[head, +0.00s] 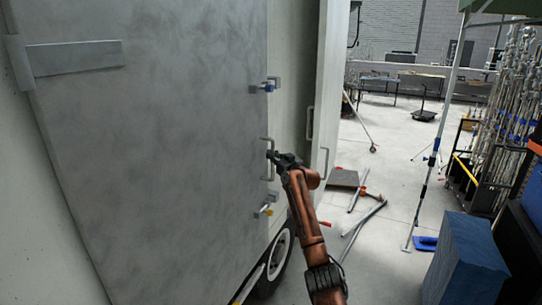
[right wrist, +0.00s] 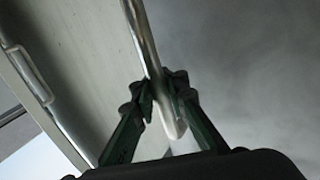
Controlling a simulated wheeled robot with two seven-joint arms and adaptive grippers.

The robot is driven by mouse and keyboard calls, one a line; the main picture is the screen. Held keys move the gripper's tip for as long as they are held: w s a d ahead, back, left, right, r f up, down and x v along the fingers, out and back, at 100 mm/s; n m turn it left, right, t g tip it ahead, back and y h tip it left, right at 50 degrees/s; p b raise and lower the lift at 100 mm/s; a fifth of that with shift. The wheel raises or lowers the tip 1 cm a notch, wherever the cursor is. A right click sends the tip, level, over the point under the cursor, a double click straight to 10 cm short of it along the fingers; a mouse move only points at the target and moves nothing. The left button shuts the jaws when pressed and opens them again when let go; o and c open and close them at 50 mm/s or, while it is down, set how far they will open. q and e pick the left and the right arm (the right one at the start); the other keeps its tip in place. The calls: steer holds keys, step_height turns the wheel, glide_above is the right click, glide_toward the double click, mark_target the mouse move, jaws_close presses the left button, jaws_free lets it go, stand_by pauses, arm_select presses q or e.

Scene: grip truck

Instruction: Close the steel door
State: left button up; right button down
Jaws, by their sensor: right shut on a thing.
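The steel door (head: 170,140) is a large grey panel filling the left of the head view, with a hinge strap at its upper left. Its handle (head: 267,147) is an upright metal bar near the right edge. My right gripper (head: 272,155) is at this handle. In the right wrist view its dark green fingers (right wrist: 163,90) are closed around the handle bar (right wrist: 150,50), with the grey door surface (right wrist: 250,60) behind. The door appears close to the truck's side; I cannot tell whether a gap is left. My left gripper is not in view.
A truck wheel (head: 278,258) is below. Metal poles (head: 362,220) lie on the floor; a blue box (head: 466,262) and a pole rack (head: 497,140) stand right. The floor between is fairly open.

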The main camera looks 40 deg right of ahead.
steer(key=shift+w+a+f, duration=0.1)
steer(key=shift+w+a, duration=0.05)
steer(key=shift+a, duration=0.1)
steer(key=c, duration=2)
jaws_free()
steer(key=shift+a, duration=0.1)
steer(key=shift+o, duration=0.2)
steer(key=shift+s+d, duration=0.2)
steer(key=v, duration=1.2)
